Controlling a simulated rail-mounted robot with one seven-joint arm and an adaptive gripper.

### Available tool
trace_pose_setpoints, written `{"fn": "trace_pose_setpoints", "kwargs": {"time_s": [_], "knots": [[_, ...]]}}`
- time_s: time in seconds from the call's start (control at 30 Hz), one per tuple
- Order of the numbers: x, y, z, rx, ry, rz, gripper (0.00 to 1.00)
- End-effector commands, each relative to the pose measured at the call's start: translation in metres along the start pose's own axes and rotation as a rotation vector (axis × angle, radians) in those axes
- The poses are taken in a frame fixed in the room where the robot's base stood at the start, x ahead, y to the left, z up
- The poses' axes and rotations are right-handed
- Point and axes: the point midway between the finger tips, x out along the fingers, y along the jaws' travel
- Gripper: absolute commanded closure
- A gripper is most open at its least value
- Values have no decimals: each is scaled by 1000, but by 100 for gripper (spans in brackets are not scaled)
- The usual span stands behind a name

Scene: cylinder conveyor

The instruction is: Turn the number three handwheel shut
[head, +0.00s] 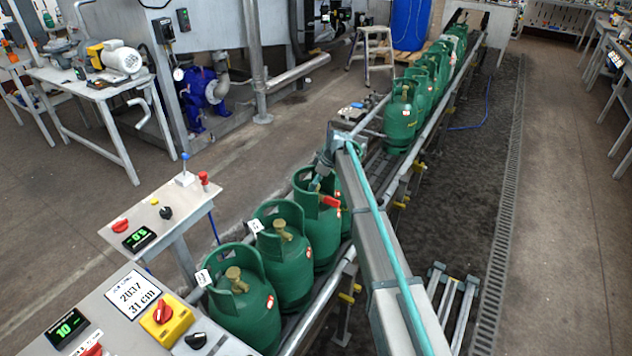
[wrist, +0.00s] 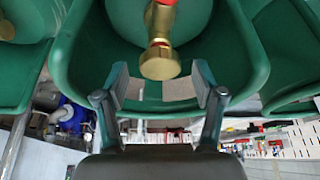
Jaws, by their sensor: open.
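Green gas cylinders stand upright in a row on the conveyor. The third from the front (head: 322,240) has a red part (head: 330,202) at its valve, which I take to be the handwheel. My gripper (head: 318,184) is at this cylinder's collar, at the end of my arm. In the wrist view my gripper (wrist: 163,88) is open, its two fingers apart, with the brass valve (wrist: 160,62) between and just beyond the tips. A bit of red (wrist: 165,3) shows above the brass at the top edge. Contact cannot be told. The tag numbers are too small to read.
Two cylinders with brass valves, the nearest (head: 240,305) and the second (head: 285,260), stand in front. More cylinders (head: 402,115) stand farther back. Control panels (head: 150,310) are at the left front. A rail (head: 400,170) runs along the conveyor's right side.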

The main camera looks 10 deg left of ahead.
Motion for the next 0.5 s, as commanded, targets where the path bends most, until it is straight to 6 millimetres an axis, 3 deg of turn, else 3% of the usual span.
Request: {"fn": "trace_pose_setpoints", "kwargs": {"time_s": [0.3,0.5], "knots": [[3,0,0,0,0,0,31],[3,0,0,0,0,0,64]]}}
